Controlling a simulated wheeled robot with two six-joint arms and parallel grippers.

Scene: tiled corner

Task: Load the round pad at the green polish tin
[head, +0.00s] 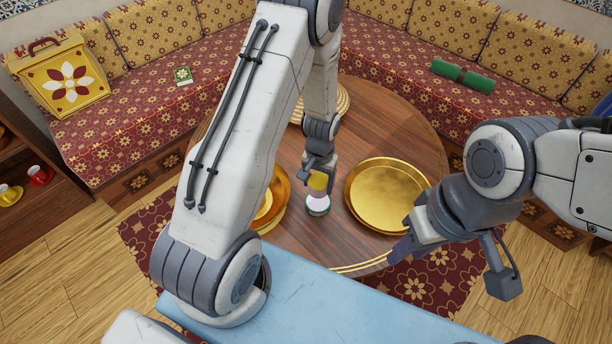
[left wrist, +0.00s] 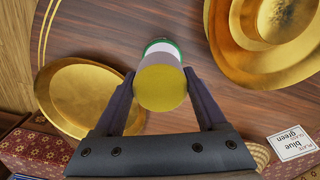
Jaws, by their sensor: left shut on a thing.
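My left gripper (head: 318,172) is shut on the round pad, gripping its yellow handle (head: 318,182); the handle's yellow end (left wrist: 160,88) faces the left wrist camera. The pad's pale lilac-white part (head: 317,200) points down at the green polish tin (head: 318,210) on the round table. The tin's green edge (left wrist: 163,43) shows just past the pad in the left wrist view. The pad overlaps the tin in both views; I cannot tell if they touch. My right gripper (head: 392,254) is at the table's front right; its opening is unclear.
A gold tray (head: 390,196) lies right of the tin, and another gold dish (head: 274,200) lies to its left, partly behind my left arm. Patterned sofas (head: 130,130) surround the round table (head: 400,130).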

